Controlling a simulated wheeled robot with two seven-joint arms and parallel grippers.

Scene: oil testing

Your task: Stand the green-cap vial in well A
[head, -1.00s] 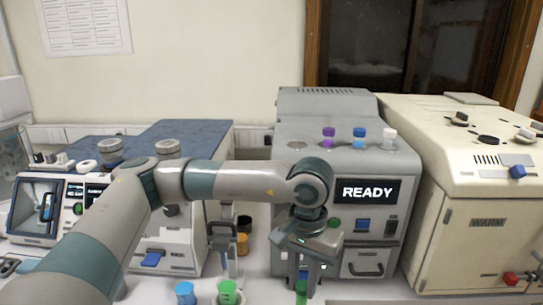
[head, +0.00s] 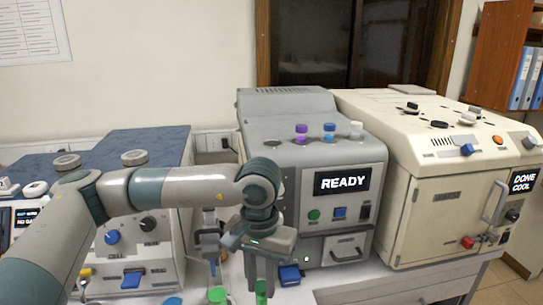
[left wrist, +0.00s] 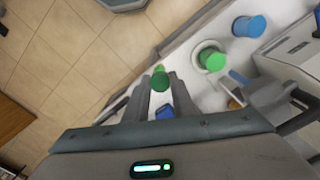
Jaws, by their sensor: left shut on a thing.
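The green-cap vial (head: 261,288) is between the fingertips of my left gripper (head: 257,278), at the lower edge of the head view. The left wrist view shows its green cap (left wrist: 160,79) between the two fingers of my left gripper (left wrist: 162,98), which is shut on it. Its lower part is hidden. Vials with purple (head: 301,130), blue (head: 329,129) and white (head: 355,130) caps stand on top of the grey READY machine (head: 310,162). A round well (head: 272,143) left of them looks empty; I cannot read a letter on it. My right gripper is not in view.
Another green cap (left wrist: 212,59) sits in a white ring, beside a blue cap (left wrist: 249,26). The cream oven (head: 440,215) stands right of the grey machine. A machine with knobs (head: 130,245) stands to the left. The grey machine's drawer (head: 346,248) is closed.

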